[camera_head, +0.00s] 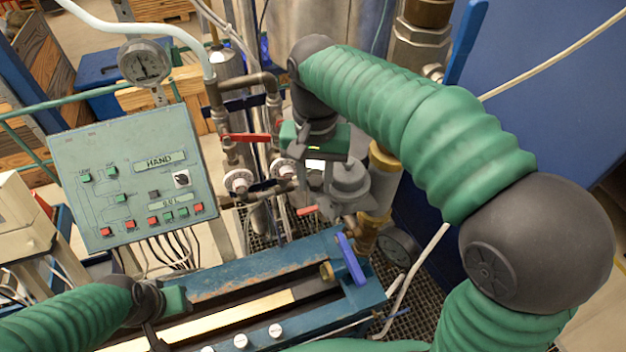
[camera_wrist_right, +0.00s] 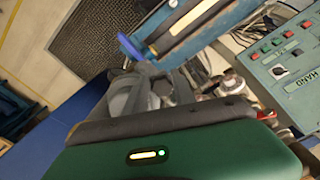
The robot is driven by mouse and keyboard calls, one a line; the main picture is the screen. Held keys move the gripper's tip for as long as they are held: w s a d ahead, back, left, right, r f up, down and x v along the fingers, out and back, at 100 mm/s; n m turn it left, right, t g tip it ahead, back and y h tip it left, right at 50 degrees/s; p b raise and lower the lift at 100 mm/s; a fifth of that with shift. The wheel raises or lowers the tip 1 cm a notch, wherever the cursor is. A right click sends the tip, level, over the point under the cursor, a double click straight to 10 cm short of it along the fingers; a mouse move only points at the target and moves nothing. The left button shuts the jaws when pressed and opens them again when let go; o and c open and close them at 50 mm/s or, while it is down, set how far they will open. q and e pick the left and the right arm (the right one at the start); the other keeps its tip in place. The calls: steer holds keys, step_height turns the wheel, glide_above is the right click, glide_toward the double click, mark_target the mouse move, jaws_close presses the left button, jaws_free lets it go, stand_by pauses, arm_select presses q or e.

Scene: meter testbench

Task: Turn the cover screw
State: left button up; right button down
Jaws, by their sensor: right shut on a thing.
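My right gripper (camera_head: 316,178) comes down from above, beside the grey metal meter (camera_head: 349,184) on the pipework. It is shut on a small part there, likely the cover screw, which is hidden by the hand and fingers. In the right wrist view the green hand fills the bottom, and the grey meter (camera_wrist_right: 124,98) shows just beyond its dark front edge. My left gripper (camera_head: 158,325) is at the lower left, over the blue bench; its fingertips are not clear.
A green control panel (camera_head: 135,180) stands left of the meter, with a round gauge (camera_head: 145,64) above it. A red lever (camera_head: 246,138) and pipes crowd the space. The blue bench (camera_head: 250,268) with a blue handle (camera_head: 351,259) lies in front.

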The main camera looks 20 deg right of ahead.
steer(key=c, duration=1.3)
jaws_free()
steer(key=shift+w+d+r, duration=0.15)
steer(key=shift+w, duration=0.2)
steer(key=shift+o, duration=1.3)
steer(key=shift+w, duration=0.15)
steer(key=shift+f, duration=0.2)
steer(key=shift+f, duration=0.1)
